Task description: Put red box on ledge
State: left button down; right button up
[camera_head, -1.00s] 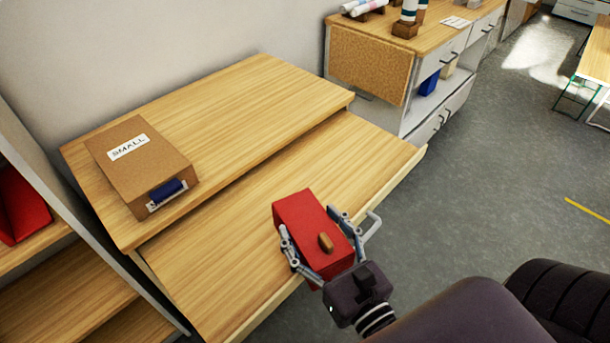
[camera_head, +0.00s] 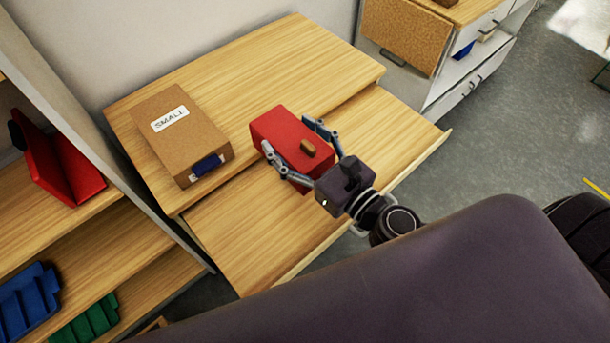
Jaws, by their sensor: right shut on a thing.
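The red box (camera_head: 279,125) has a small brown handle on its near face. My right gripper (camera_head: 297,150) is shut on it, one finger along each side. The box is at the step between the raised wooden ledge (camera_head: 270,62) at the back and the lower wooden surface (camera_head: 262,232) in front. Its far end overlaps the ledge in the picture; I cannot tell whether it touches the ledge or is held above it. My left gripper is not in view.
A brown box labelled SMALL (camera_head: 178,140) lies on the left part of the ledge. The ledge's right part is clear. A shelf (camera_head: 130,285) at the left holds a red bin (camera_head: 60,165), a blue tray (camera_head: 28,300) and a green tray (camera_head: 86,318).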

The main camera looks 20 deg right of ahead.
notch_tip(320, 180, down, 11)
jog(key=b, duration=0.6)
jog(key=shift+b, duration=0.35)
jog(key=shift+f+b, duration=2.1)
jog(key=shift+f, duration=0.35)
jog(key=shift+s, duration=0.1)
jog(key=shift+f+b, duration=0.6)
jog(key=shift+b, duration=0.05)
jog(key=o, duration=1.6)
jog(key=shift+o, duration=0.2)
